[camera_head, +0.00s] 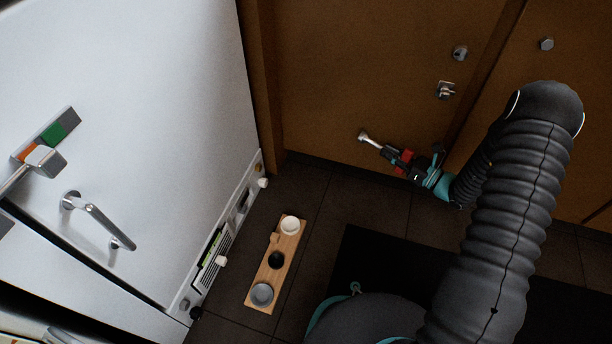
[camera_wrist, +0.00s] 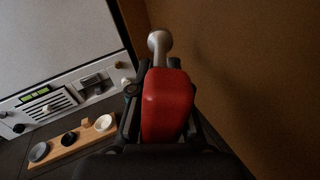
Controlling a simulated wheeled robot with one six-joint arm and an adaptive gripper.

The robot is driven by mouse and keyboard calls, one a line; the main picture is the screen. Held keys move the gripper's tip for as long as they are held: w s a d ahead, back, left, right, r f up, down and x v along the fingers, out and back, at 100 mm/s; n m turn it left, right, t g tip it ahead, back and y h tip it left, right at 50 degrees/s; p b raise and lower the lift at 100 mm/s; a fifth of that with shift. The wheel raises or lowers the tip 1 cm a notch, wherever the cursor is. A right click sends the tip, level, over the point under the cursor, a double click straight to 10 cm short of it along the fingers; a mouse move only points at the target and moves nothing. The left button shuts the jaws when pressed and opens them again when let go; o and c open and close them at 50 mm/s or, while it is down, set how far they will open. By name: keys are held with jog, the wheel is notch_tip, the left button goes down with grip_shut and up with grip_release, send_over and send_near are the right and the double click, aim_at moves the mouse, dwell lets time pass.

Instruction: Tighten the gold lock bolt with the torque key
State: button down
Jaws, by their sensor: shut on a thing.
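The torque key, with a red handle (camera_wrist: 167,105) and a rounded silver head (camera_wrist: 159,41), is held in my gripper (camera_head: 397,160). The fingers are closed around the red handle, and the silver head sticks out past them, as the head view also shows (camera_head: 366,138). The key is in front of the brown panel, pointing left toward the white cabinet. Small bolt-like fittings sit on the cabinet's lower strip, including a pale one (camera_head: 263,183) and a grey one (camera_head: 185,303), apart from the key.
A wooden tray (camera_head: 283,248) with round cups lies on the dark floor by the white cabinet (camera_head: 160,80). The cabinet has a metal handle (camera_head: 98,220). Metal fittings (camera_head: 446,90) stick out from the brown panel (camera_head: 350,70). Floor between tray and gripper is clear.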

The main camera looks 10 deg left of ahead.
jog(key=s+a+f+n+g+y+p, duration=0.1)
jog(key=a+f+g, duration=0.2)
jog(key=a+f, duration=0.5)
jog(key=s+a+f+n+g+y+p, duration=0.1)
jog(key=a+f+g, duration=0.3)
jog(key=a+f, duration=0.5)
jog(key=s+a+p, duration=0.1)
jog(key=a, duration=0.6)
jog(key=shift+s+a, duration=0.2)
jog(key=shift+s, duration=0.05)
jog(key=shift+f+b, duration=0.15)
jog(key=shift+b, duration=0.3)
jog(key=shift+w+a+b, duration=0.2)
jog(key=shift+a+b, duration=0.65)
jog(key=shift+a, duration=1.35)
jog(key=shift+d, duration=0.15)
jog(key=d, duration=0.2)
jog(key=shift+s+d, duration=0.15)
jog(key=shift+d, duration=0.2)
